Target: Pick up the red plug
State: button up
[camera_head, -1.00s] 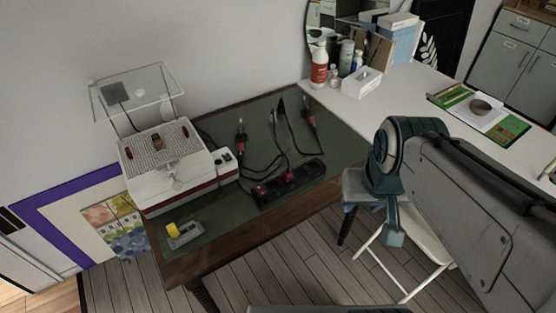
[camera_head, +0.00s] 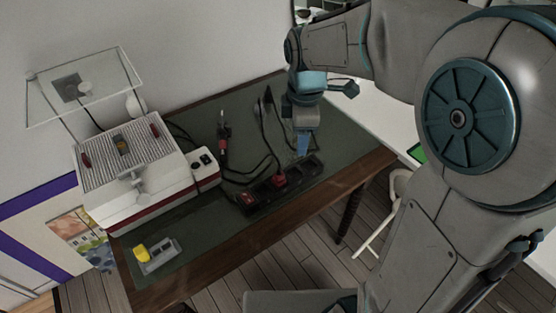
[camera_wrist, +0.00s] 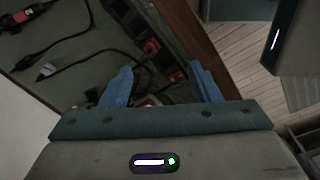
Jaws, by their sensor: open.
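A black power strip (camera_head: 262,196) lies near the front edge of the dark green tabletop. Two red parts show on it in the head view: one (camera_head: 249,198) at its left end and one (camera_head: 279,181) near its middle; which is the red plug I cannot tell. My gripper (camera_head: 303,146) points down over the table, right of and behind the strip's middle. In the wrist view, my gripper (camera_wrist: 160,84) has its blue fingers apart. A red part (camera_wrist: 149,101) shows low between them, partly hidden by the gripper body. Further red parts (camera_wrist: 151,46) lie along the strip.
A red-and-black tool (camera_head: 222,142) and dark cables lie behind the strip. A white-and-red machine (camera_head: 140,170) stands at left, with a clear raised tray (camera_head: 85,88) behind it. A small yellow-and-grey object (camera_head: 155,255) is at the front left. The table's wooden edge (camera_head: 340,184) borders the floor.

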jog(key=w+a+f+n+b, duration=0.2)
jog(key=w+a+f+n, duration=0.2)
jog(key=a+f+n, duration=0.15)
jog(key=n, duration=0.1)
send_over(279, 173)
jog(key=shift+g, duration=0.4)
notch_tip(279, 173, down, 9)
jog(key=shift+w+a+r, duration=0.1)
jog(key=shift+a, duration=0.05)
jog(key=shift+s+f, duration=0.2)
jog(key=shift+f, duration=2.55)
grip_shut()
jog(key=shift+r, duration=0.1)
